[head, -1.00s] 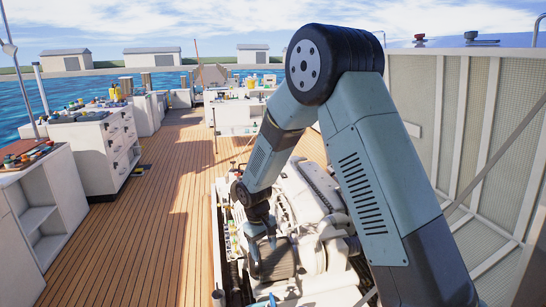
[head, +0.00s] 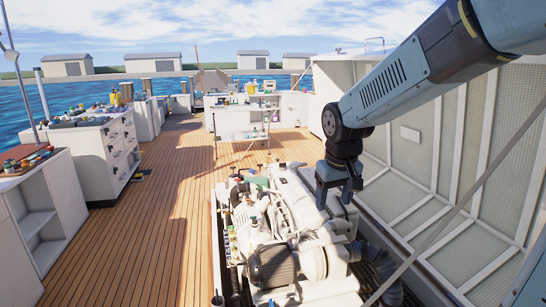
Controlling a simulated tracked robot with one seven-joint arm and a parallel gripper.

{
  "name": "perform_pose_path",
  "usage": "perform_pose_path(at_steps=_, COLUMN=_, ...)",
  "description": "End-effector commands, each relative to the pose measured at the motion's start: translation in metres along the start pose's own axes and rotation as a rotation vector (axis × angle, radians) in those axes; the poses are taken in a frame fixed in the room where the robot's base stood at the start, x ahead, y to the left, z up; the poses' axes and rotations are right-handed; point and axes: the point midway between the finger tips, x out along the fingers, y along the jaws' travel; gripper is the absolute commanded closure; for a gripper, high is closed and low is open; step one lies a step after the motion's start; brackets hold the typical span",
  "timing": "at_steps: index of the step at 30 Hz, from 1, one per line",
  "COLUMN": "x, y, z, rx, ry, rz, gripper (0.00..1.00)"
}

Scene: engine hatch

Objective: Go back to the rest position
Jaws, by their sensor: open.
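My gripper (head: 335,194) is at the end of my blue-grey arm, which comes in from the upper right of the head view. It points down above the right side of the white engine (head: 300,208), clear of the arm's earlier place over the engine's front. The fingers are small and dark in this view; they are apart with nothing visible between them. The gap between the fingertips and the engine behind them is hard to judge.
The engine sits in an open deck hatch with a dark round filter (head: 272,266) at its front. A raised hatch lid (head: 440,150) stands close on the right. White cabinets (head: 100,150) line the left, and a white bench (head: 240,118) stands behind. The wooden deck (head: 150,240) is clear.

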Motion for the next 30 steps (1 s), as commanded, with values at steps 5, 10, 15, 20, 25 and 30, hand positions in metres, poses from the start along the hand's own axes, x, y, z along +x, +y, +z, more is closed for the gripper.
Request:
perform_pose_path(at_steps=5, x=-0.036, y=0.019, z=0.035, rx=0.068, ry=0.059, rz=0.007, gripper=0.36)
perform_pose_path(at_steps=10, x=-0.063, y=0.030, z=0.069, rx=0.128, ry=0.111, rz=0.012, gripper=0.36)
perform_pose_path(at_steps=15, x=-0.084, y=0.038, z=0.105, rx=0.186, ry=0.161, rz=0.019, gripper=0.36)
perform_pose_path(at_steps=20, x=-0.098, y=0.041, z=0.136, rx=0.236, ry=0.209, rz=0.025, gripper=0.36)
perform_pose_path(at_steps=25, x=-0.106, y=0.042, z=0.160, rx=0.272, ry=0.242, rz=0.031, gripper=0.36)
perform_pose_path(at_steps=30, x=-0.108, y=0.041, z=0.169, rx=0.286, ry=0.254, rz=0.033, gripper=0.36)
